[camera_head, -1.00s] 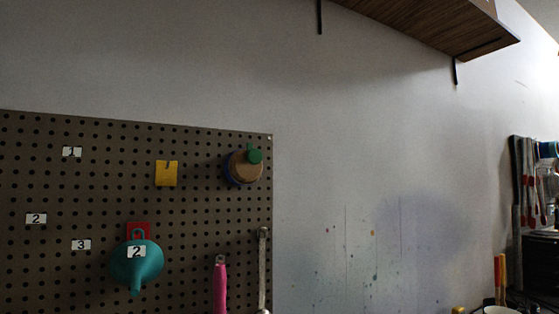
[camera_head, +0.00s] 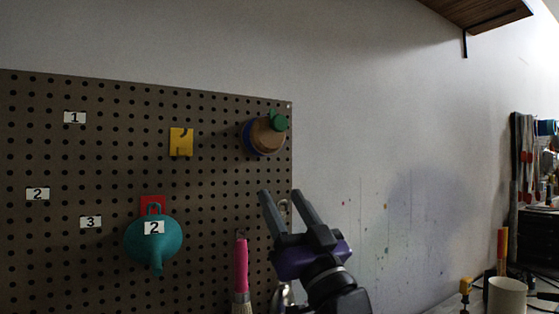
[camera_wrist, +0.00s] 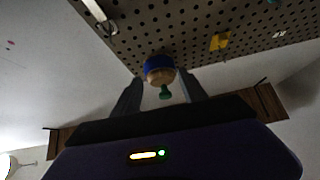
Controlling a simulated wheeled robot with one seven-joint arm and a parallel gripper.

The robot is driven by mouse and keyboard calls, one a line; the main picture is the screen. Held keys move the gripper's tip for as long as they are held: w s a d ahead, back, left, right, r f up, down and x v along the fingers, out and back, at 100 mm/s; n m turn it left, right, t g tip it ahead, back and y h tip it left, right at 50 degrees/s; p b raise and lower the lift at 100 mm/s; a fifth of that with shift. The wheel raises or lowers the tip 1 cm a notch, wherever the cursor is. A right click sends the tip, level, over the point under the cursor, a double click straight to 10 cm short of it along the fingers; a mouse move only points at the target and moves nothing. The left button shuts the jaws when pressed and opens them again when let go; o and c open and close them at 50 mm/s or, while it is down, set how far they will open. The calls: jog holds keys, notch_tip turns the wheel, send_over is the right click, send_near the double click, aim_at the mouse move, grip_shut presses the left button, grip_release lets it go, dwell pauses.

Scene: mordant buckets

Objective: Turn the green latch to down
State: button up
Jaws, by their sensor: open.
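The green latch (camera_head: 279,120) sits at the upper right of a round tan disc (camera_head: 262,137) with a blue rim, mounted near the top right of the pegboard (camera_head: 100,255). My gripper (camera_head: 281,195) is open and empty, below the disc and apart from it in the head view, fingers pointing up.
A yellow piece (camera_head: 181,142) is on the board left of the disc. A teal funnel (camera_head: 153,242) hangs from a red holder (camera_head: 152,203). A pink-handled tool (camera_head: 241,265) hangs left of my arm.

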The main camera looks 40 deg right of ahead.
jog(key=n+t, duration=0.1)
send_near(282, 125)
jog(key=x, duration=0.3)
jog(key=p+x, duration=0.2)
jog(key=x, duration=0.6)
grip_shut()
